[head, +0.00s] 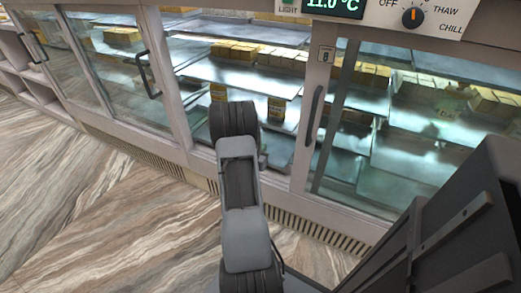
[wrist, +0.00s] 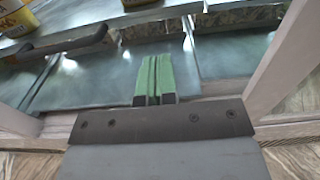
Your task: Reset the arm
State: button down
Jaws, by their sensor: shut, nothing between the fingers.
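My arm reaches up from the bottom of the head view toward the glass front of a display cabinet (head: 300,170). In the head view my gripper is hidden behind the arm's end. In the wrist view my gripper (wrist: 152,78) has its green fingers together with nothing between them. The fingers point toward the cabinet's glass and grey metal shelves (wrist: 100,82). I cannot tell whether the fingertips touch anything.
Yellow boxes (head: 235,50) and tins (head: 276,108) stand inside. A control panel (head: 385,14) is above. Open wood-patterned floor (head: 90,200) lies left.

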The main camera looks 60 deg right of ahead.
jog(key=shift+a, duration=0.65)
jog(key=shift+f, duration=0.15)
